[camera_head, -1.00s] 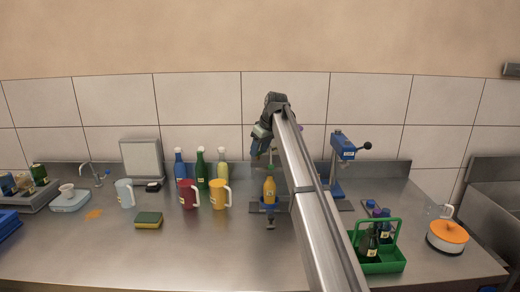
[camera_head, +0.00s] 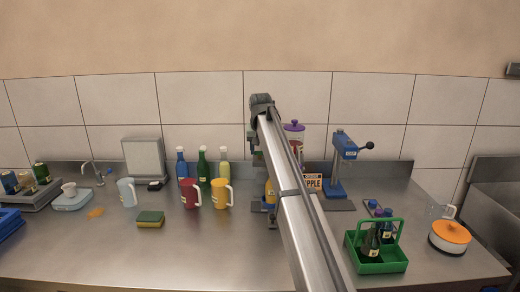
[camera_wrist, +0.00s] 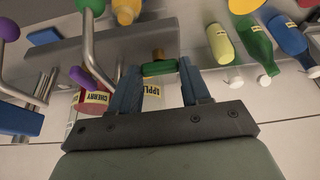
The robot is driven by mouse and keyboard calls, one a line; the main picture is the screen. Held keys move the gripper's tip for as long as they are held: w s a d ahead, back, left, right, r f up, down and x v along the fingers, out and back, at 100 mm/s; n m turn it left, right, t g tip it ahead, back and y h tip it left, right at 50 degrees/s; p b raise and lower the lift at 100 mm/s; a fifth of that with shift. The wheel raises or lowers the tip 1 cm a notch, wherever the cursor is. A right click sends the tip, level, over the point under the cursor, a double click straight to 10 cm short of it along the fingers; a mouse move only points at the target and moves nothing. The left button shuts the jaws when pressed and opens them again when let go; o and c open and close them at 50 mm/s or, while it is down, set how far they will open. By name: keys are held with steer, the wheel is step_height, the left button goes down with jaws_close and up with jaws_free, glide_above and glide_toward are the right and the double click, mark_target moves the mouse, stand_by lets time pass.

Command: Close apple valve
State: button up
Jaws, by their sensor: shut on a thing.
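In the wrist view, the apple valve's green handle (camera_wrist: 160,68) sits between the two blue fingers of my gripper (camera_wrist: 158,72). My gripper is shut on it. A label reading "APPLE" (camera_wrist: 152,90) shows upside down just behind the handle, between the fingers. A yellow bottle (camera_wrist: 127,9) is beyond, near the top. In the head view my arm covers most of the apple station and the handle is hidden. Part of the yellow bottle (camera_head: 269,192) shows at the arm's left edge.
A cherry container (camera_wrist: 92,100) with a purple handle (camera_wrist: 82,77) is left in the wrist view. A green bottle carrier (camera_head: 376,265) is front right.

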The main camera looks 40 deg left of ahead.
steer(key=shift+s+d+f+m, duration=0.1)
steer(key=shift+d+m, duration=0.05)
steer(key=shift+m, duration=0.15)
steer(key=o, duration=0.8)
steer(key=shift+o, duration=1.3)
steer(key=shift+r, duration=0.2)
steer(key=v, duration=0.7)
steer(key=shift+s+r, duration=0.25)
steer(key=shift+r, duration=0.15)
